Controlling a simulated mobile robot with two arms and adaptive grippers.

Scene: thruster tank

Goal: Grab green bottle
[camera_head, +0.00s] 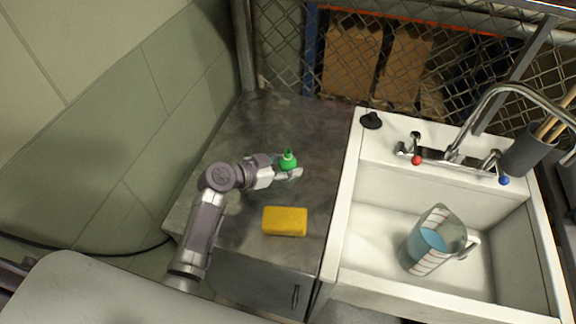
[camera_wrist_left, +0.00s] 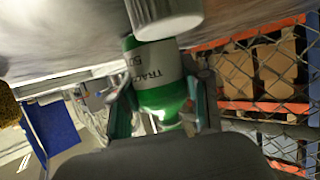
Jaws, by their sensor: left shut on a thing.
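The green bottle (camera_head: 288,160) is at the back middle of the grey metal counter in the head view. My left gripper (camera_head: 287,172) is at the bottle, its fingers around it. In the left wrist view the bottle (camera_wrist_left: 160,82) shows green with a pale label and a white cap, between the two fingers of my left gripper (camera_wrist_left: 165,110), which is shut on it. I cannot tell whether the bottle still touches the counter. My right gripper is not in view.
A yellow sponge (camera_head: 285,221) lies on the counter (camera_head: 245,135) in front of the gripper. To the right is a white sink (camera_head: 345,195) with a faucet (camera_head: 484,104) and a measuring jug (camera_head: 432,243) of blue liquid. A wire fence (camera_head: 285,45) stands behind.

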